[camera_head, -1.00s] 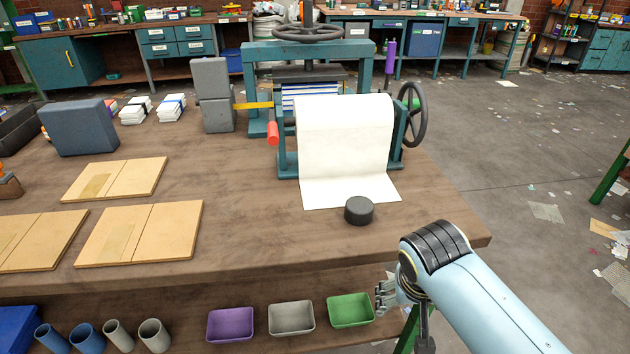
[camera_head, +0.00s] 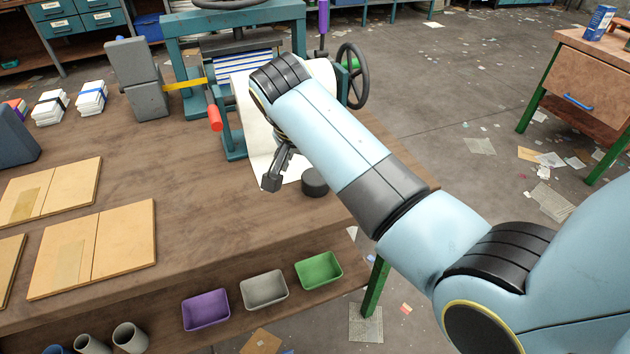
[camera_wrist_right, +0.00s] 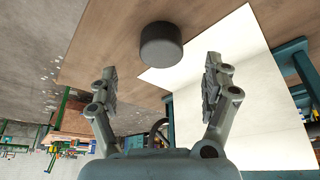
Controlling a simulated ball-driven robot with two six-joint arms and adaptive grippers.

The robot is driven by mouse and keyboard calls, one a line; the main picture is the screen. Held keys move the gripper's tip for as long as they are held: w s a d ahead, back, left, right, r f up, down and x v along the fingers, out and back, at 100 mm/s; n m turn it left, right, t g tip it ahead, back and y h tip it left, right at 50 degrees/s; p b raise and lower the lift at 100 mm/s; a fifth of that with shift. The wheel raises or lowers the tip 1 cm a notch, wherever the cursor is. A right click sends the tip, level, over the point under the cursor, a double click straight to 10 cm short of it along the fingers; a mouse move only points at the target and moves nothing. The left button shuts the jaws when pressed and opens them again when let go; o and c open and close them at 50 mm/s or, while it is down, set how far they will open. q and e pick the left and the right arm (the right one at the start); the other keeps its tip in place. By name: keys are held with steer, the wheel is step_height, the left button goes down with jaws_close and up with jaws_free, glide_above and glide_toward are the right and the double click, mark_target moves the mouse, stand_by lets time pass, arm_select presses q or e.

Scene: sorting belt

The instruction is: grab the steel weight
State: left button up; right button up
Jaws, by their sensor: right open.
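The steel weight (camera_head: 315,182) is a short dark grey cylinder standing upright on the bench by the front end of the paper sheet. In the right wrist view the weight (camera_wrist_right: 161,44) lies ahead of the open fingers, between their lines and apart from them. My right gripper (camera_head: 276,174) is above the sheet just left of the weight in the head view, partly hidden by its own arm. In the right wrist view the right gripper (camera_wrist_right: 160,85) is open and empty. My left gripper is not in view.
The teal press (camera_head: 233,140) with paper roll and handwheel (camera_head: 352,76) stands behind the weight. Wooden boards (camera_head: 95,245) lie on the bench at left. Purple, grey and green trays (camera_head: 319,270) sit on the lower shelf. The bench (camera_head: 190,200) is clear between boards and sheet.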

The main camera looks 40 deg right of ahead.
mark_target(315, 176)
steer(key=x, duration=0.6)
steer(key=shift+w+d+f, duration=0.1)
steer(key=shift+w+d, duration=0.05)
steer(key=shift+w, duration=0.15)
jaws_close()
